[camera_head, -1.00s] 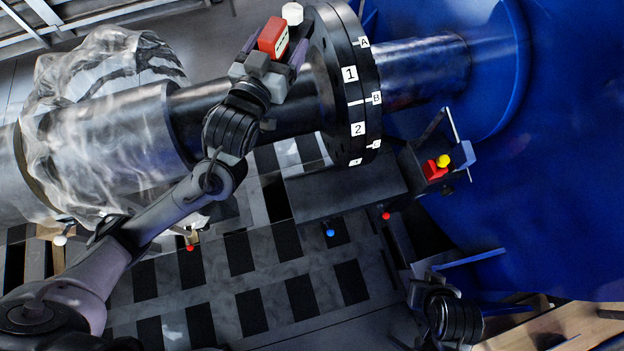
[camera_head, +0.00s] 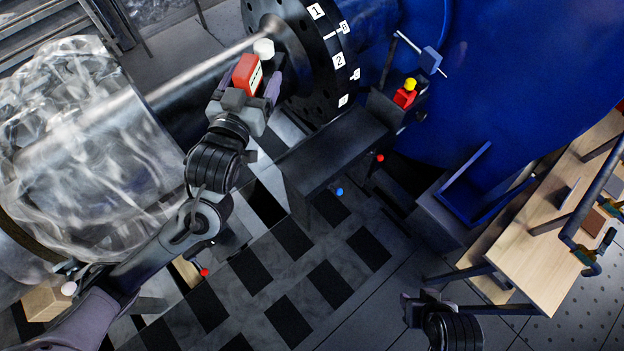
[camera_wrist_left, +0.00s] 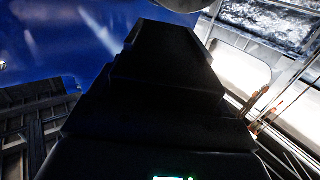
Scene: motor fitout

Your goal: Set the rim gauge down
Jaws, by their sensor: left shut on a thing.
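The rim gauge appears as a small red block with a pale label (camera_head: 247,72) and a white round knob (camera_head: 263,48) above it. My left gripper (camera_head: 258,88) is shut on it and holds it up in front of the dark coupling flange (camera_head: 300,60). Whether it touches the flange cannot be told. The gripper hides the gauge's lower part. In the left wrist view a large dark shape (camera_wrist_left: 150,95) fills the middle, and the gauge cannot be made out. My right gripper (camera_head: 423,296) is at the bottom right, away from other things; its fingers are too small to read.
A dark bench-like block (camera_head: 335,160) lies below the flange, with a red and yellow piece (camera_head: 404,98) on a bracket at its far end. A blue housing (camera_head: 490,70) rises behind. A wooden table (camera_head: 545,240) stands at right. A plastic-wrapped shaft (camera_head: 80,150) lies left.

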